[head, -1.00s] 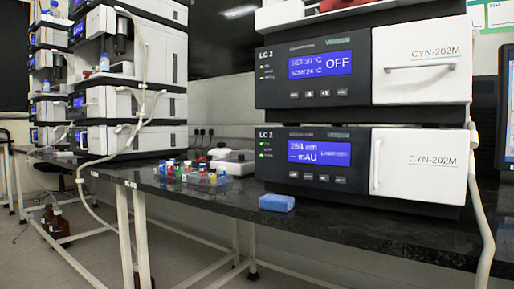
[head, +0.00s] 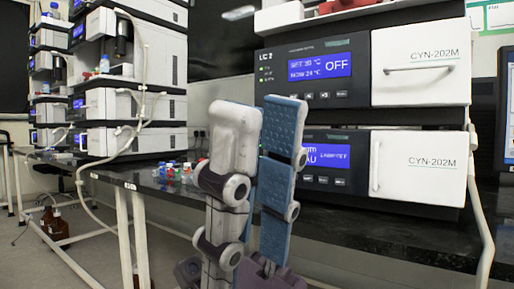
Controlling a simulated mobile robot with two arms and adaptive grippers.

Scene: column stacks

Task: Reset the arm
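My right gripper (head: 262,103) stands upright in the lower middle of the head view, close to the camera. Its two fingers point up, with grey-white links and blue textured pads. My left gripper is not in view.
A black bench (head: 400,235) runs across the view. Two stacked LC instruments (head: 420,68) stand on it at the right. Small coloured-cap vials (head: 172,170) sit left of my gripper. Taller instrument columns (head: 135,100) stand at the left. Brown bottles (head: 58,225) are on the floor.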

